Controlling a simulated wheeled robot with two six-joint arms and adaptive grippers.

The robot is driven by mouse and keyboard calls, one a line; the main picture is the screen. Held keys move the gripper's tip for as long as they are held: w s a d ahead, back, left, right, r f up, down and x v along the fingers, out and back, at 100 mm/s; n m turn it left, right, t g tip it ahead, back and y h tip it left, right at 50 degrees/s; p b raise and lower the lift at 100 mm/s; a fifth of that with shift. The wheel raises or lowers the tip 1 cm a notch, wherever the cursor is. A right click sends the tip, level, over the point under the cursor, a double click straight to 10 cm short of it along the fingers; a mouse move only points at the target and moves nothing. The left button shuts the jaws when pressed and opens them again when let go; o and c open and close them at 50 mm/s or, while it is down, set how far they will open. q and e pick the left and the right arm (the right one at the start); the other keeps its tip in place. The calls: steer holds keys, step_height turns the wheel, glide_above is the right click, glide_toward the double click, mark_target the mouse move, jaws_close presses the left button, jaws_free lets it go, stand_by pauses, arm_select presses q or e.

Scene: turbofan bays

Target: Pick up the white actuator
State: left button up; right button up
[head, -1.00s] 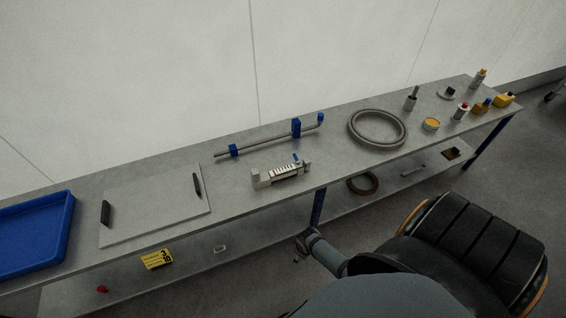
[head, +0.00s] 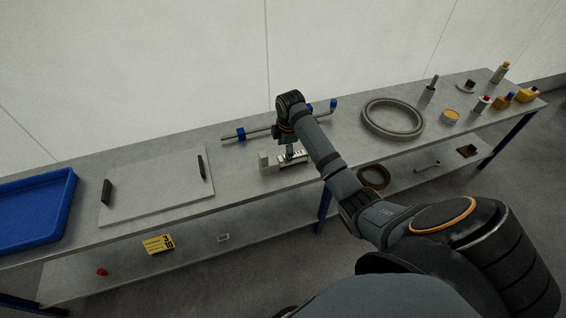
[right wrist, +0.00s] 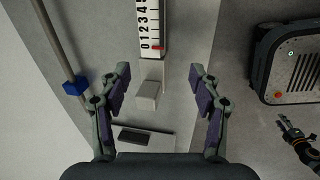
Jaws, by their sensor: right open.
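The white actuator (head: 266,161) lies on the bench top near its front edge, partly hidden by my right arm in the head view. In the right wrist view the actuator (right wrist: 149,32) shows a number scale, a red mark and a pale end block. My right gripper (head: 290,151) is above the actuator, pointing down. In the right wrist view the right gripper (right wrist: 160,76) is open, with one finger on each side of the actuator's end, not visibly touching it. What looks like my left gripper (right wrist: 290,125) shows small at the right edge there; its opening is unclear.
A grey rod with blue blocks (head: 241,133) lies behind the actuator. A flat panel with black handles (head: 150,190) and a blue tray (head: 35,222) are to the left. A grey ring (head: 392,118) and several small bottles and cans are to the right. A lower shelf runs beneath.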

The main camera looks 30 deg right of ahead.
mark_target(283, 160)
steer(key=x, duration=0.4)
steer(key=shift+w+d+f+b, duration=0.25)
steer(key=shift+w+b, duration=0.1)
steer(key=shift+w, duration=0.1)
steer(key=x, duration=0.3)
steer(key=b+x, duration=0.1)
steer(key=x, duration=0.1)
steer(key=shift+d+f, duration=0.1)
steer(key=shift+d, duration=0.25)
steer(key=shift+n, duration=0.3)
jaws_close()
